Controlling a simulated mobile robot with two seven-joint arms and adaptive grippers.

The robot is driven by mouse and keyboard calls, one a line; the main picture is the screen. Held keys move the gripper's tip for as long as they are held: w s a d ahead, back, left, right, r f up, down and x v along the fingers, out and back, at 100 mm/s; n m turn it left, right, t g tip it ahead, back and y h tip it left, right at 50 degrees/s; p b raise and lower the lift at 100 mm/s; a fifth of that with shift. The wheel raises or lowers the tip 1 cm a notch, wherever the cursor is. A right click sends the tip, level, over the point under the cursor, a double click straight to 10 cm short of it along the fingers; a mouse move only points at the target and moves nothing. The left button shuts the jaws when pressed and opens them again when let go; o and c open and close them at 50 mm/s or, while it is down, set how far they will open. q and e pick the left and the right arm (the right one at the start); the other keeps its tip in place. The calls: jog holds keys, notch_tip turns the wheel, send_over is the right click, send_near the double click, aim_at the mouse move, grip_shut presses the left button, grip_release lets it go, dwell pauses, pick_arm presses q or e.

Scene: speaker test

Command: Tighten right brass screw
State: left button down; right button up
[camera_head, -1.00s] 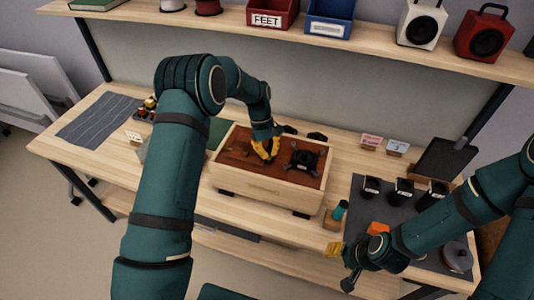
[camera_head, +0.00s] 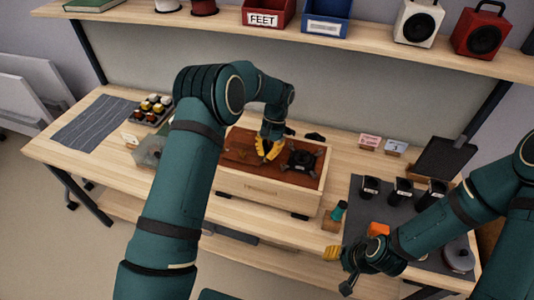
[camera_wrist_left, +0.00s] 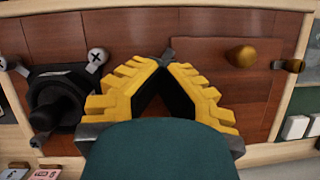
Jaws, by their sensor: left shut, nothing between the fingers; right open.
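The wooden speaker box (camera_head: 262,190) stands on the bench with its reddish-brown panel (camera_wrist_left: 130,22) facing up. My left gripper (camera_head: 266,158) is over the panel, beside the black speaker driver (camera_head: 301,160). In the left wrist view its yellow fingers (camera_wrist_left: 166,66) are shut, tips together, with a small grey piece at them that I cannot identify. One brass screw (camera_wrist_left: 240,54) stands on a thin wooden plate; another brass piece (camera_wrist_left: 289,66) is near the panel's edge. Both are apart from the fingers. My right gripper (camera_head: 339,268) is open and empty at the bench's front right.
The driver has silver screws (camera_wrist_left: 97,56) around it. A dark mat (camera_head: 361,214) with black cups (camera_head: 403,190) lies to the right. A small teal-topped item (camera_head: 339,210) stands near the box. A tray of jars (camera_head: 152,108) is at the left. A shelf runs along the back.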

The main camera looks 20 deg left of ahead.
pick_arm(q)
jog(key=m, duration=0.2)
jog(key=m+y, duration=0.1)
jog(key=m, duration=0.2)
jog(key=shift+s+d+f+m+t+y, duration=0.2)
jog(key=shift+s+m+t+y, duration=0.1)
jog(key=shift+t+y, duration=0.1)
jog(key=m+t, duration=0.1)
jog(key=m, duration=0.1)
jog(key=m+y, duration=0.1)
jog(key=m, duration=0.2)
jog(key=shift+s+m+t+b, duration=0.15)
jog(key=shift+m+t+b, duration=0.15)
jog(key=shift+t, duration=0.1)
jog(key=shift+a, duration=0.1)
jog(key=c, duration=0.9)
grip_release()
jog(key=shift+c, duration=0.2)
jog(key=shift+r+y, duration=0.1)
jog(key=shift+y, duration=0.2)
